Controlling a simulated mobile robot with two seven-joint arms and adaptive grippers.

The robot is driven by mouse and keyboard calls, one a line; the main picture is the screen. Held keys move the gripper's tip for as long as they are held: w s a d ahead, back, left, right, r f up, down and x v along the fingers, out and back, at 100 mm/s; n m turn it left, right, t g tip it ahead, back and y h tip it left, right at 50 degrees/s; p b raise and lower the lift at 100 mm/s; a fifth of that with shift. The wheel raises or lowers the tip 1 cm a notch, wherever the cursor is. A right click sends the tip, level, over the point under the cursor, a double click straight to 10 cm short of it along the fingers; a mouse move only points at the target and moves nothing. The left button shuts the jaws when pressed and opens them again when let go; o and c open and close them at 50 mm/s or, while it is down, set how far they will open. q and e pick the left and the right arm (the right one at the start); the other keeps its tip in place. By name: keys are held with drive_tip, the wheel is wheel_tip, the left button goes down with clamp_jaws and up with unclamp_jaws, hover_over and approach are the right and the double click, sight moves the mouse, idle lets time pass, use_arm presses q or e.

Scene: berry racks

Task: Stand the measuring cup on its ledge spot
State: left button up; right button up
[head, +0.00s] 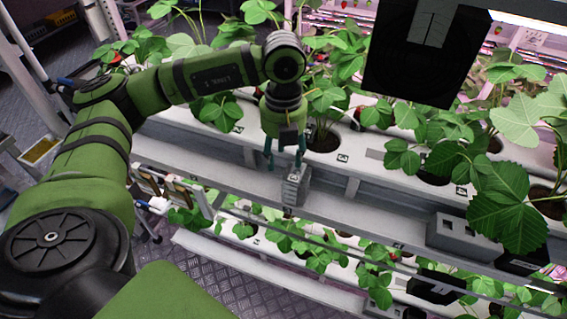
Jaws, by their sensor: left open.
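A small grey ribbed object (294,187), which looks like the measuring cup, stands on the grey ledge (232,180) along the front of the upper rack. My left gripper (285,162) points down just above it with its fingers apart. From this angle I cannot tell whether the fingertips touch it. No clearly marked ledge spot shows. My right gripper is not in view.
A white planter (200,133) with strawberry plants runs behind the ledge, leaves close to my left arm. A grey box (460,238) and a dark box (520,263) sit farther right on the ledge. A lower planted rack is below. A black panel (425,60) hangs at upper right.

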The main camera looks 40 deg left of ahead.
use_arm(q)
wheel_tip(320, 180, up, 9)
drive_tip(key=b, duration=0.1)
